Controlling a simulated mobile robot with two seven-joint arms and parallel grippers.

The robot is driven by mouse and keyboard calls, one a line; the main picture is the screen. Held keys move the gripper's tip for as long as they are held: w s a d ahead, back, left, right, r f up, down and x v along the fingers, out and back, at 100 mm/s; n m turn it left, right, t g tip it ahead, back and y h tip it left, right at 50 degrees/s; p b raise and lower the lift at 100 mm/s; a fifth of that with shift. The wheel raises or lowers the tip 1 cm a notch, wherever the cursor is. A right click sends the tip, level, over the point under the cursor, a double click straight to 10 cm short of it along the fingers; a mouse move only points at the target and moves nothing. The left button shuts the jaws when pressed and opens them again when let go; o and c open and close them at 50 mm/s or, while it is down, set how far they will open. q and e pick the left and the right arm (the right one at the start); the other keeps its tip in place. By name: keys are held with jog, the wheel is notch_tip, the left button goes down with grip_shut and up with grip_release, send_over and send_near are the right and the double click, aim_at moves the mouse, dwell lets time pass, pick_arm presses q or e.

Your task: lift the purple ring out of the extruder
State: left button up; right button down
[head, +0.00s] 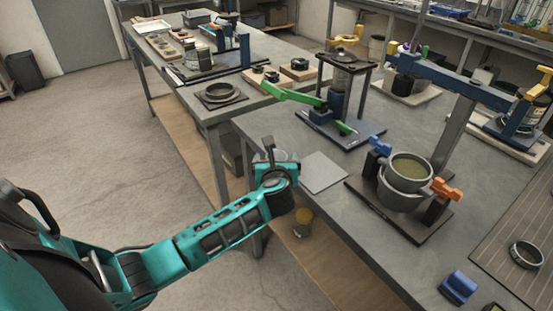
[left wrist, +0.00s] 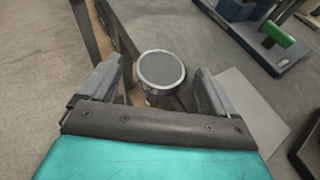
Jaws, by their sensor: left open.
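No ring that I can clearly call purple shows. A small purple spot (head: 393,48) is at the back of the bench, too small to tell its shape. My left gripper (head: 270,152) is at the near bench's left edge, left of a grey plate. In the left wrist view its fingers (left wrist: 155,92) are apart, with a round grey-topped object (left wrist: 161,70) showing between and beyond them; I see no contact. My right gripper is out of view.
The flat grey plate (head: 321,172) lies near the bench edge. A pot (head: 404,182) with orange and blue handles stands to its right. A dark ring (head: 526,255) and a blue block (head: 458,287) lie at the lower right. The floor at left is clear.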

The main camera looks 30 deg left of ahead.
pick_arm(q)
jog(key=shift+x, duration=0.8)
jog(key=c, duration=1.2)
